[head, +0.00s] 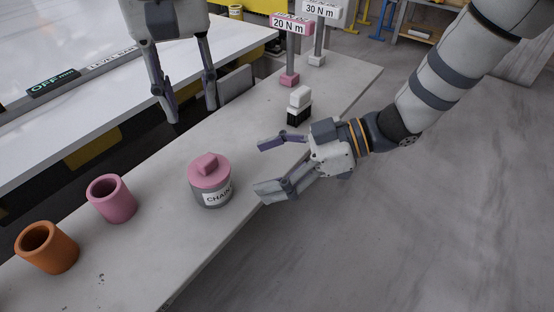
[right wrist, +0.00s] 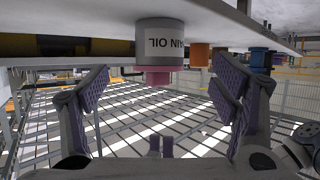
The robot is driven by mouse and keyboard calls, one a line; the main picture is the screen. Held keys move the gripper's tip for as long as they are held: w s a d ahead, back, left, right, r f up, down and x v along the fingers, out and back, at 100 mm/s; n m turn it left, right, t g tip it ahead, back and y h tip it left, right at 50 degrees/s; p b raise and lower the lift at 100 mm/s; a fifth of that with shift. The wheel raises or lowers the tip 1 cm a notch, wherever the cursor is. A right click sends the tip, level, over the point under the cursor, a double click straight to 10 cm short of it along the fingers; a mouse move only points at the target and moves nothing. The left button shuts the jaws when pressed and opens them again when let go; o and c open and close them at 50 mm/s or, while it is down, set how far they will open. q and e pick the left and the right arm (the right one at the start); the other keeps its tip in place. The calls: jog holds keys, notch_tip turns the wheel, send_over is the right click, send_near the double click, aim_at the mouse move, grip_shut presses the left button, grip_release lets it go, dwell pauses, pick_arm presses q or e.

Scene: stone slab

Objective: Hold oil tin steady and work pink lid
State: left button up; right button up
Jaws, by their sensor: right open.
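The grey oil tin (head: 212,192) stands upright on the stone slab, with a label partly reading "CHAIN". Its pink lid (head: 209,170) with a raised block handle sits on top. In the right wrist view the oil tin (right wrist: 160,40) appears upside down, with the pink lid (right wrist: 157,75) below it. My right gripper (head: 261,168) is open and empty to the right of the tin, its fingers pointing towards it and apart from it. My left gripper (head: 193,112) is open and empty, fingers down, beyond the tin and above the slab's far edge.
A pink cup (head: 111,198) and an orange cup (head: 47,247) stand left of the tin on the slab (head: 160,225). A black-and-white brush-like block (head: 299,106) stands behind my right gripper. Signs marked 20 N m (head: 290,25) and 30 N m (head: 320,10) stand at the far end.

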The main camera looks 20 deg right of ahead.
aim_at(216, 183)
jog(key=x, duration=1)
jog(key=shift+w+a+f, duration=0.1)
jog(key=shift+a, duration=0.2)
jog(key=shift+c, duration=0.5)
jog(key=c, duration=1.7)
